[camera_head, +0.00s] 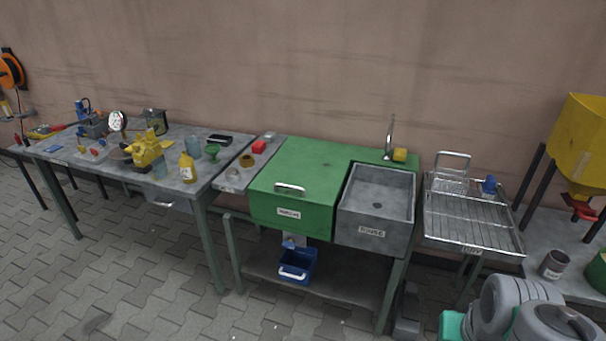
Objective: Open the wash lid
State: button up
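The wash lid (305,172) is the flat green top of a green washing unit on a bench in the middle of the view. It lies level and looks shut. A silver bar handle (290,188) sits at its front edge. Below it, the green front (262,213) carries a small white label (288,212), too small to read surely. The inside of the unit is hidden. My gripper is not in view; only grey and teal rounded parts of my own arm show at the bottom right, well right of the lid.
A grey sink (377,192) with a tap (390,135) and yellow sponge (400,155) adjoins the lid's right side. A wire rack (473,215) stands further right. A blue bin (296,266) sits below. A cluttered table (215,165) stands left. The paved floor in front is clear.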

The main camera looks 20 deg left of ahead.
aim_at(304, 176)
jog(key=u, duration=0.45)
jog(key=i, duration=0.95)
jog(key=u, duration=1.4)
jog(key=i, duration=1.4)
jog(key=u, duration=0.85)
